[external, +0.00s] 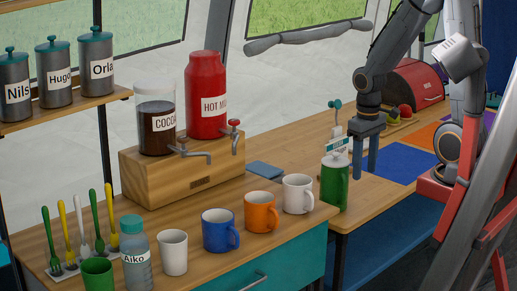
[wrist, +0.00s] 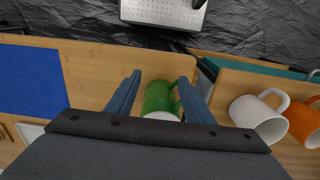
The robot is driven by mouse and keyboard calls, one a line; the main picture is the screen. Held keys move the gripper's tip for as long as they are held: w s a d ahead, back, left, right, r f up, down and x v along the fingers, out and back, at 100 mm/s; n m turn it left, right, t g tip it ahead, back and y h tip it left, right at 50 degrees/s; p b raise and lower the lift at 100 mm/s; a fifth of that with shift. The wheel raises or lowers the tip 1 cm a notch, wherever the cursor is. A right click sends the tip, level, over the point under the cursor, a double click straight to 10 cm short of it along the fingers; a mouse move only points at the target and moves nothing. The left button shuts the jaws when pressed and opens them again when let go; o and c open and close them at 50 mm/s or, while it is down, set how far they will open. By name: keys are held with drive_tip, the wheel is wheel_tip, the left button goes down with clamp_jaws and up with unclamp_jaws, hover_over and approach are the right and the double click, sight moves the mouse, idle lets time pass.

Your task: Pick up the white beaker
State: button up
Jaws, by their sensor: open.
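The white beaker (external: 173,252) is a plain white cup without a handle. It stands upright on the wooden counter in the external view, between the bottle marked Aiko and the blue mug. It cannot be made out in the wrist view. My gripper (external: 365,172) is open and points down, well to the right of the beaker and beside a green container (external: 334,186). In the wrist view the fingers of my gripper (wrist: 157,92) are spread, with the green container (wrist: 160,97) showing between them. I cannot tell whether they touch it.
A blue mug (external: 219,232), an orange mug (external: 261,213) and a white mug with a handle (external: 297,195) stand in a row right of the beaker. The Aiko bottle (external: 136,256) and a green cup (external: 97,274) stand left. A wooden drinks dispenser (external: 190,170) stands behind.

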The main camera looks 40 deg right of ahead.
drive_tip(key=o, duration=0.6)
drive_tip(key=shift+c, duration=0.2)
